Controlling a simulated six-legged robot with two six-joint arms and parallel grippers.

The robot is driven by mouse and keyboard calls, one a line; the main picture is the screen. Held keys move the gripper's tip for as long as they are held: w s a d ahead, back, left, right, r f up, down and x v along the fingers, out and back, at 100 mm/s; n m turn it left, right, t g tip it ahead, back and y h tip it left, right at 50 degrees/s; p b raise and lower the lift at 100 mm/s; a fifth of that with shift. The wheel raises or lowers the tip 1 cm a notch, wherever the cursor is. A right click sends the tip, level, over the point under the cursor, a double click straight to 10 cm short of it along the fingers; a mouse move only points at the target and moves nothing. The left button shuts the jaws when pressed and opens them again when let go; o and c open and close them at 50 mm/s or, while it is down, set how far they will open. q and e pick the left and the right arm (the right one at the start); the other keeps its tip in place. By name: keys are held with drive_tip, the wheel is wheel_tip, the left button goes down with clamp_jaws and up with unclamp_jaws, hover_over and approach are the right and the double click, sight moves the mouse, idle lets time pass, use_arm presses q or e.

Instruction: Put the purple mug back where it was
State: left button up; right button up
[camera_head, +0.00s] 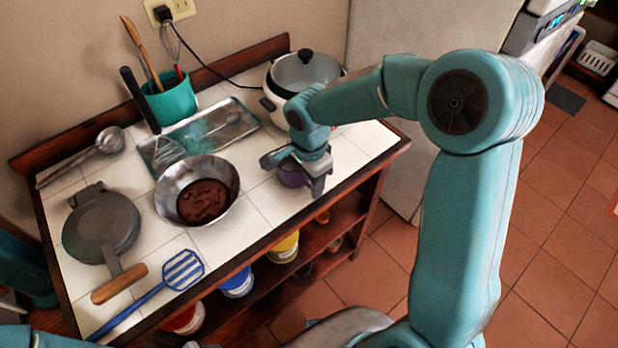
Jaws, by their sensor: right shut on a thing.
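The purple mug (291,178) is at the right part of the white tiled counter (352,165), near its front edge. My right gripper (298,176) is shut on the mug from above, and its fingers and wrist hide much of it. I cannot tell whether the mug's base touches the tiles. My left gripper is not in view; only a bit of teal arm shows at the lower left corner.
A rice cooker (303,72) stands behind my right gripper. A metal bowl (165,203) with brown contents is to its left. A metal tray (240,122), waffle iron (100,222), blue spatula (182,270) and teal utensil holder (172,100) fill the rest. Bare tiles lie right of the mug.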

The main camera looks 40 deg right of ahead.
drive_tip(key=shift+s, duration=0.1)
drive_tip(key=shift+f+b, duration=0.15)
drive_tip(key=shift+b, duration=0.15)
drive_tip(key=o, duration=1.4)
wheel_tip(320, 180, up, 12)
drive_tip(key=shift+r+p, duration=0.25)
drive_tip(key=shift+p, duration=0.15)
